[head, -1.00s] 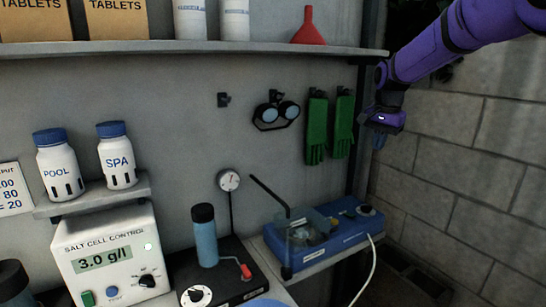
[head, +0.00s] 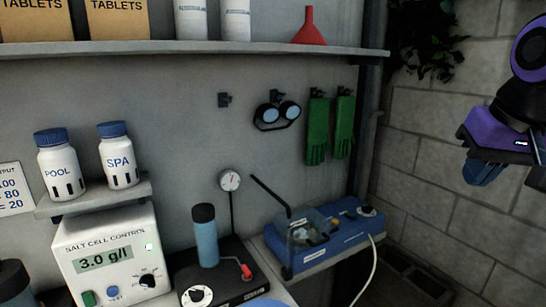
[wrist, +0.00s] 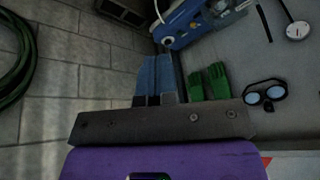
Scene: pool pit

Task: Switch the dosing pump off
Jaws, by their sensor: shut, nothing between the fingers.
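A blue unit, which looks like the dosing pump (head: 345,222), sits on a small shelf at the lower right of the wall panel in the head view. The unit also shows at the top of the wrist view (wrist: 185,22). My gripper (head: 484,174) is shut and empty, with blue fingers, to the right of the pump and above it, well apart from it.
Green gloves (head: 330,128) and goggles (head: 277,114) hang on the panel above the pump. An upper shelf (head: 180,48) carries boxes and a red funnel (head: 308,27). A salt cell control box (head: 112,252) stands at lower left. The space before the block wall (head: 430,175) is open.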

